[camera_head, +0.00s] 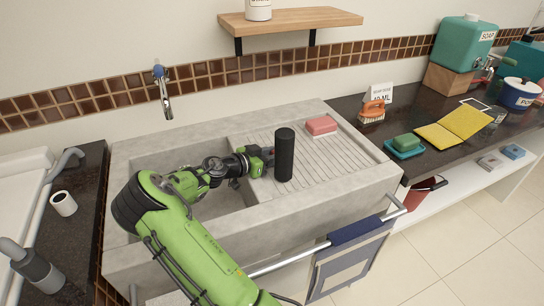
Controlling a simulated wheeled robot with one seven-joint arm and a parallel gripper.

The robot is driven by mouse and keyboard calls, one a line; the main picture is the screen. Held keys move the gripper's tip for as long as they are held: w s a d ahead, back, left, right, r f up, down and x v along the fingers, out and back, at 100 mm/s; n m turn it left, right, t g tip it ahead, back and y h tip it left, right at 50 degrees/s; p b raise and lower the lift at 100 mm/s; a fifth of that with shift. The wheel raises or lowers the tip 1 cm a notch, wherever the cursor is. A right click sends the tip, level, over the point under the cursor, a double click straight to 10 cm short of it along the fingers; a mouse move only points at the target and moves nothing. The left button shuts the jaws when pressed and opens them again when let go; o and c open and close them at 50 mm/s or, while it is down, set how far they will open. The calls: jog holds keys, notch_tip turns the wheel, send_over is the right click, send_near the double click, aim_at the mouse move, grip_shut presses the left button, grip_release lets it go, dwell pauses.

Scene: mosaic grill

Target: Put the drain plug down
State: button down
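A pink soap or sponge (321,125) lies on the drainboard's back right. A tap (162,92) hangs over the basin from the wall. A towel rail (290,260) runs along the front.

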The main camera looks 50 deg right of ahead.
jog(key=shift+f, duration=0.15)
jog(key=c, duration=0.7)
grip_release()
jog(key=shift+c, duration=0.2)
